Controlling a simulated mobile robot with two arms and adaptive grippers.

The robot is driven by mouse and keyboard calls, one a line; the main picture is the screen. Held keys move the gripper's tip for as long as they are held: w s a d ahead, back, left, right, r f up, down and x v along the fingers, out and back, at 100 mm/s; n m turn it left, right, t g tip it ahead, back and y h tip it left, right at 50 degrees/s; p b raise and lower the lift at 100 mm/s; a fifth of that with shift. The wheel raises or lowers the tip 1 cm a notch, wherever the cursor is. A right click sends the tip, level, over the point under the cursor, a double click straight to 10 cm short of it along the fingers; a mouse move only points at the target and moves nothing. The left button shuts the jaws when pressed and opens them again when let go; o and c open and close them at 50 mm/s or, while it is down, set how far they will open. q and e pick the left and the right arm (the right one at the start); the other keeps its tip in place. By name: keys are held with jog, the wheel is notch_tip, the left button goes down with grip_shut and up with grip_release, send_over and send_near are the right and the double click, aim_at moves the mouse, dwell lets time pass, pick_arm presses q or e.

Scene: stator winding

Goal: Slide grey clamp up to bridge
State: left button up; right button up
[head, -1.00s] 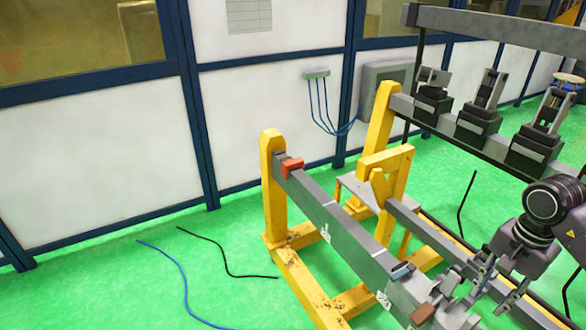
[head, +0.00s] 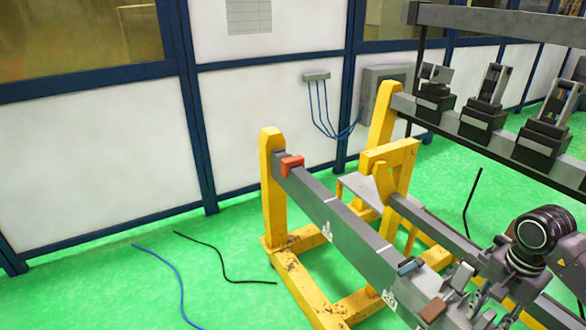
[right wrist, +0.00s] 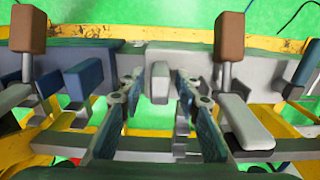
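The grey clamp appears to be the pale grey block (right wrist: 159,83) in the right wrist view. It stands between the two fingers of my right gripper (right wrist: 157,88), with a narrow gap visible on each side, so the gripper looks open around it. In the head view a grey clamp handle (head: 462,276) shows on the long grey beam (head: 345,228), and my right gripper (head: 487,297) is just right of it, partly hidden by the wrist. I cannot tell which part is the bridge. My left gripper is not in view.
A brown-topped clamp (head: 433,310) and a blue-grey clamp (head: 410,265) stand close by on the beam. A red block (head: 292,163) sits at its far end. Yellow frame posts (head: 272,185) hold the beam. Several black fixtures (head: 485,117) line a rail behind.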

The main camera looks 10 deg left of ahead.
aim_at(422, 278)
jog(key=shift+c, duration=1.3)
jog(key=shift+w+a+b, duration=0.45)
jog(key=shift+w+a, duration=0.75)
jog(key=shift+w, duration=0.15)
jog(key=shift+w+a+b, duration=0.45)
jog(key=shift+w+a, duration=0.7)
jog(key=shift+w, duration=0.2)
jog(key=shift+w+a+r+b, duration=0.1)
jog(key=shift+w+a+b, duration=0.6)
jog(key=shift+w+a, duration=1.05)
jog(key=shift+w+a+b, duration=0.7)
jog(key=shift+w+a, duration=0.7)
jog(key=shift+w, duration=0.5)
